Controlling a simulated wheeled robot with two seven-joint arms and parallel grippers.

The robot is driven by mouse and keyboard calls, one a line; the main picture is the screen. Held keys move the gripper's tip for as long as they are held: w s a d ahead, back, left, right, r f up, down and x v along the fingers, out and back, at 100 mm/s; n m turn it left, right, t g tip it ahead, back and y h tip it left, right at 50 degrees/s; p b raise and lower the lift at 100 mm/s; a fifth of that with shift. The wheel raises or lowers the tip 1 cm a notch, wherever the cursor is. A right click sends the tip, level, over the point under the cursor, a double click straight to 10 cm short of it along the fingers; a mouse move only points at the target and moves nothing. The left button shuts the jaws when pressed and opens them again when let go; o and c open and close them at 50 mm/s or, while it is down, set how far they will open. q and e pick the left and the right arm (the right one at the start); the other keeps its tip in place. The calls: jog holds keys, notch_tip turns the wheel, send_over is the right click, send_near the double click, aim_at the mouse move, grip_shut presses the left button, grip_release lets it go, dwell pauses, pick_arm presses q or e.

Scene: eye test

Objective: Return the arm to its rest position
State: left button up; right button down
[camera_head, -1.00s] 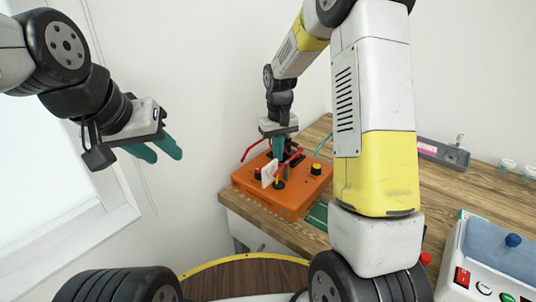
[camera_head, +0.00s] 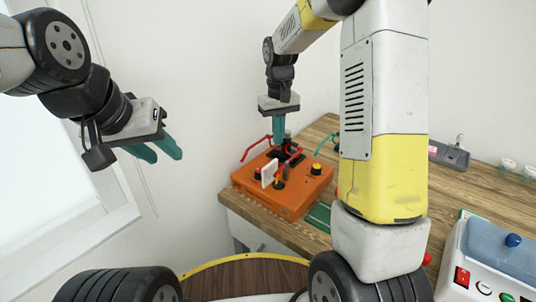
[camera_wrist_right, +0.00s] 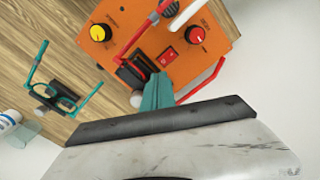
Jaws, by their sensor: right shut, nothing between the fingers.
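My right gripper (camera_head: 279,142) points straight down above the back of an orange box (camera_head: 308,190) at the table's left end. Its teal fingers are shut and hold nothing. In the right wrist view the shut fingers (camera_wrist_right: 158,78) show in front of the box's orange face (camera_wrist_right: 135,18), near a black part and a red switch. Whether the fingertips are clear of the box's parts is hard to tell. My left gripper (camera_head: 164,157) hangs at the left by the white wall, its two teal fingers apart and empty.
Red bent bars (camera_head: 254,148) and a white lever (camera_head: 268,174) rise from the box. A teal-handled item (camera_wrist_right: 67,95) lies beside it. A grey holder (camera_head: 443,153) and a control panel with a blue knob (camera_head: 487,262) stand right on the wooden table (camera_head: 450,190).

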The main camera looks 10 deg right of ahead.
jog(key=s+d+r+m+t+y, duration=0.1)
jog(key=s+d+r+t, duration=0.15)
jog(key=s+r, duration=0.9)
jog(key=s+r+m+t+y, duration=0.1)
jog(key=s+t, duration=0.2)
jog(key=s, duration=1)
jog(key=shift+s+r+t, duration=0.25)
jog(key=shift+t, duration=0.1)
